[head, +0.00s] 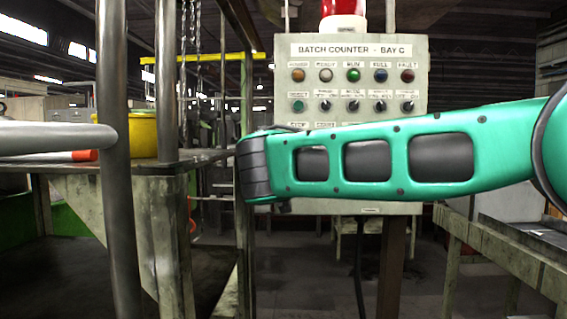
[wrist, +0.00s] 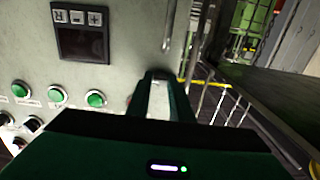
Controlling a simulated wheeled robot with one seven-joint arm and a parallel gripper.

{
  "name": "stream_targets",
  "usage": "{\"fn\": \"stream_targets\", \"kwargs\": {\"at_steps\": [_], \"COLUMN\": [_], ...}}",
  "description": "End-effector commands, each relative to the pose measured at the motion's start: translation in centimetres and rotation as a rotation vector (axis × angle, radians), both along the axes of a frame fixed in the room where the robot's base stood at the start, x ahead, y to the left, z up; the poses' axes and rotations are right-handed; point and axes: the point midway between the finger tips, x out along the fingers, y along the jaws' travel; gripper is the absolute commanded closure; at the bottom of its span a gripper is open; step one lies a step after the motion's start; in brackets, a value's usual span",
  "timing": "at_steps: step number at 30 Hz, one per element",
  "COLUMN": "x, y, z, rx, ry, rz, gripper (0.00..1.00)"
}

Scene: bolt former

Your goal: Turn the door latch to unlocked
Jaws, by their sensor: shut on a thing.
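The grey panel (head: 350,52) labelled "BATCH COUNTER - BAY C" stands in the middle of the head view. My gripper is at its left side, behind the dark end of my green arm, so its fingers are hidden in that view. In the wrist view my gripper (wrist: 160,88) reaches the panel face (wrist: 125,25) close to its edge. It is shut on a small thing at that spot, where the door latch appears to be. The fingers cover the latch, and I cannot tell which way it is turned.
In the wrist view green buttons (wrist: 96,98) and a dark keypad display (wrist: 80,32) are left of the fingers. In the head view steel posts (head: 118,215) and a worktable (head: 155,195) with a yellow container (head: 143,135) stand at left. A bench (head: 500,262) is at right.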

Motion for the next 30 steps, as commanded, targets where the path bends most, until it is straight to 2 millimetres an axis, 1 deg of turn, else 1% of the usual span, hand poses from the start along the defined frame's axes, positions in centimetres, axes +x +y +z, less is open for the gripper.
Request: {"fn": "stream_targets", "kwargs": {"at_steps": [1,5,6,8,9,17,20,23,30], "x": [0.1,0.1,0.1,0.1,0.1,0.0,-0.5,-1.7,-6.1], "y": [-0.1,-0.1,-0.1,-0.1,0.0,0.0,0.1,0.1,0.2], "z": [-0.3,-0.3,-0.3,-0.3,-0.3,-0.1,-0.1,0.0,-0.1], "rx": [-0.003,-0.004,-0.004,-0.004,-0.004,-0.002,-0.002,-0.002,-0.003], "ry": [0.006,0.006,0.006,0.005,0.005,0.002,0.002,0.001,0.002], "rz": [-0.002,-0.002,-0.002,-0.002,-0.002,0.000,0.001,0.001,0.003], "gripper": [1.00,1.00,0.78,0.64,0.62,0.62,0.62,0.62,0.62]}}
